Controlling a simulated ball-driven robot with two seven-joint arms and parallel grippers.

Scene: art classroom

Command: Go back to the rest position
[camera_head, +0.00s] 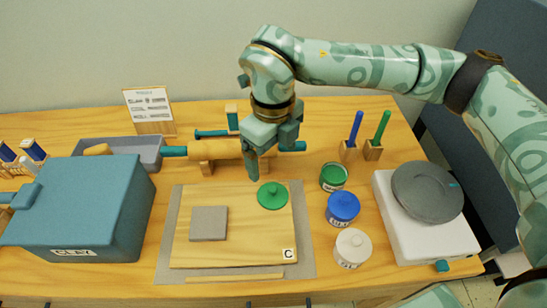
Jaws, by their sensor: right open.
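My right arm comes in from the right, and its gripper (268,152) points down above the back of the wooden board (245,245). The gripper is open, with nothing seen between its fingers. It overlaps the rolling pin (215,149) in the picture; I cannot tell whether they touch. A green lid with a knob (272,195) lies on the board below and in front of the gripper. A grey square slab (208,223) lies on the board to the left. My left gripper is not in view.
A green jar (333,177), a blue jar (343,208) and a white jar (353,246) stand right of the board. A wheel (428,191) is at right, a blue clay box (100,205) at left. Upright tools (354,132) and a sign (149,108) stand behind.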

